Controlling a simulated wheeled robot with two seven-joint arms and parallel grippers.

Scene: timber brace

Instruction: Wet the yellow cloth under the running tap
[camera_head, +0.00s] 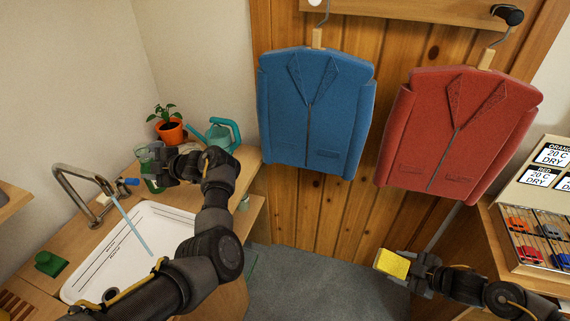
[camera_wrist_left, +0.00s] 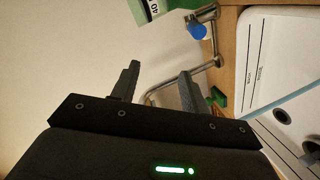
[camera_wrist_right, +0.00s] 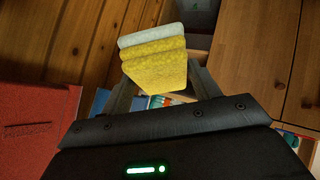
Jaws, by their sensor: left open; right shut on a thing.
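The yellow cloth (camera_head: 393,264) is in my right gripper (camera_head: 412,268), which is shut on it over the floor, well away from the sink. In the right wrist view the folded cloth (camera_wrist_right: 157,68) sits between the fingers, with a paler far edge. The tap (camera_head: 82,178) is running; a blue stream (camera_head: 130,226) falls into the white sink (camera_head: 165,225) at the left. My left gripper (camera_head: 160,168) is open behind the sink, beside a green container (camera_head: 146,160). In the left wrist view the container (camera_wrist_left: 150,8) is ahead of the open fingers (camera_wrist_left: 158,82).
An orange plant pot (camera_head: 171,132) and a teal watering can (camera_head: 218,134) stand behind my left gripper. A green object (camera_head: 50,263) lies left of the sink. Blue (camera_head: 315,110) and red (camera_head: 458,130) jackets hang ahead. A rack of small coloured items (camera_head: 535,240) is at right.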

